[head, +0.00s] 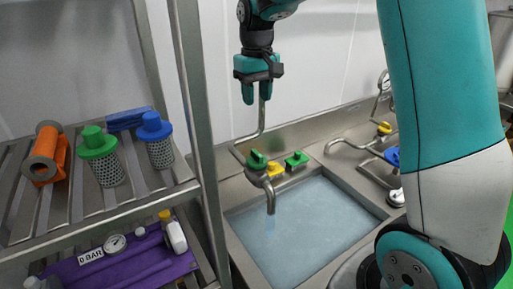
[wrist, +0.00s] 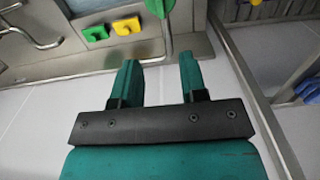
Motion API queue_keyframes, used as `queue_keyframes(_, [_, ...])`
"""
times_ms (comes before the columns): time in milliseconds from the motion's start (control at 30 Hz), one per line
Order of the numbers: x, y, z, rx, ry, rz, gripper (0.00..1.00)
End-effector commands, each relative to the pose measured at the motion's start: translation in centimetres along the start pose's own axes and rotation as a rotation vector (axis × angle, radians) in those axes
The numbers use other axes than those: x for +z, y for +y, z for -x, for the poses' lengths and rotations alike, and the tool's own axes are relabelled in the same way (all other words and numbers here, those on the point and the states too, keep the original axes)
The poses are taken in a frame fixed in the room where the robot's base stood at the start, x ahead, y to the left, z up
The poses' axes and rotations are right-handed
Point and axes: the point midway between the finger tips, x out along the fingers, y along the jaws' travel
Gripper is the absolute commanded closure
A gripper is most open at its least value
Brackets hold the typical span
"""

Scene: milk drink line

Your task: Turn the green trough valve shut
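A green valve handle (head: 257,160) sits on the metal tap above the water-filled trough (head: 232,215). A second green handle (head: 297,159) sits to its right, past a yellow one (head: 275,170); which green one is the trough valve I cannot tell. In the wrist view the tap's green handle (wrist: 155,8) is at the top edge, partly cut off, and the square green handle (wrist: 95,34) is left of it. My gripper (head: 256,98) hangs above the tap, pointing down. In the wrist view its fingers (wrist: 157,62) are apart, with no handle between them.
A metal rack (head: 203,130) stands on the left with strainers and a gauge. Other taps, with yellow (head: 384,128) and blue (head: 392,156) handles, stand right of the trough.

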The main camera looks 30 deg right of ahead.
Motion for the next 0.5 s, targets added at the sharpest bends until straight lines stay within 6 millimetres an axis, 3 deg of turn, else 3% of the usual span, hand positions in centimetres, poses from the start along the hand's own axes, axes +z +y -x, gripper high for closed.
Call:
queue_keyframes(167, [0.0, 0.1, -2.4, 0.000, -0.006, -0.002, 0.61])
queue_keyframes(500, [0.1, 0.0, -10.1, 0.000, -0.006, 0.000, 0.61])
